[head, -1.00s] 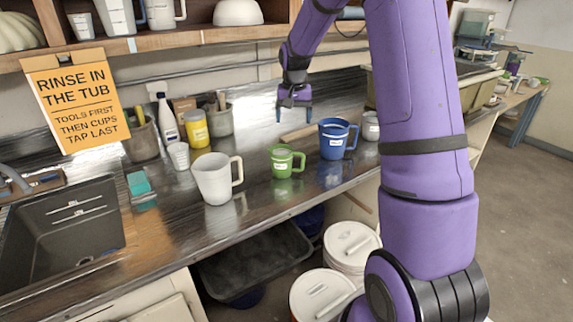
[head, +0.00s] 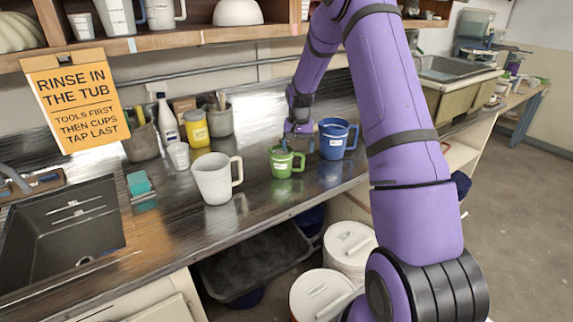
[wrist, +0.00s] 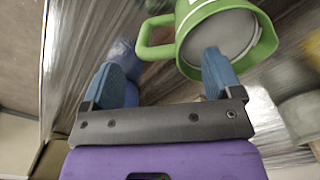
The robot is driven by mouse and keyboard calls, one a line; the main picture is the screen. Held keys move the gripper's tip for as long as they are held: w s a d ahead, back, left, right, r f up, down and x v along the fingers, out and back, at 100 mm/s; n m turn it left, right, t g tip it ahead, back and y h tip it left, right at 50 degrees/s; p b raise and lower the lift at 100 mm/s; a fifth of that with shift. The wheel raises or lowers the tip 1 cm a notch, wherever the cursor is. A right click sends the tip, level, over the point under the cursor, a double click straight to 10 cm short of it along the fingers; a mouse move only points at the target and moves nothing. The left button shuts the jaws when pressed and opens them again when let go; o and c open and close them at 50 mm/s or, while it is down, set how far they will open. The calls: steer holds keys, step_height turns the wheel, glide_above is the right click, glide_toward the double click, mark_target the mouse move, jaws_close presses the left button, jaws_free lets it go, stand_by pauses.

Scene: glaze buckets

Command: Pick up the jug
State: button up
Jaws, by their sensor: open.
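Three handled vessels stand on the counter: a white jug (head: 212,180), a smaller green jug (head: 281,164) with a white label, and a blue jug (head: 333,142) with a white label. My gripper (head: 297,143) is low over the counter, at the green jug's handle side, between it and the blue jug. In the wrist view my gripper (wrist: 164,78) is open. The green jug (wrist: 222,28) shows its pale inside, its handle pointing left between the lines of the two fingers. The right fingertip overlaps its rim; I cannot tell if they touch.
A sink (head: 62,230) is at the left. A yellow jar (head: 196,130), a spray bottle and tool pots stand along the back. A shelf (head: 160,40) overhangs the rear. White lidded buckets (head: 350,247) stand below the counter. The counter front is clear.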

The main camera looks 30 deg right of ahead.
step_height(320, 180, down, 5)
steer(key=shift+s+a+f, duration=0.1)
steer(key=shift+s+a, duration=0.05)
steer(key=c, duration=1.4)
steer(key=shift+r, duration=0.2)
steer(key=shift+r, duration=0.25)
jaws_close()
steer(key=shift+r, duration=1.4)
steer(key=s+a, duration=0.2)
steer(key=s, duration=0.5)
steer(key=s+a+r, duration=0.1)
steer(key=s+a, duration=0.2)
steer(key=s, duration=0.5)
steer(key=shift+a+r, duration=0.15)
steer(key=shift+r, duration=0.1)
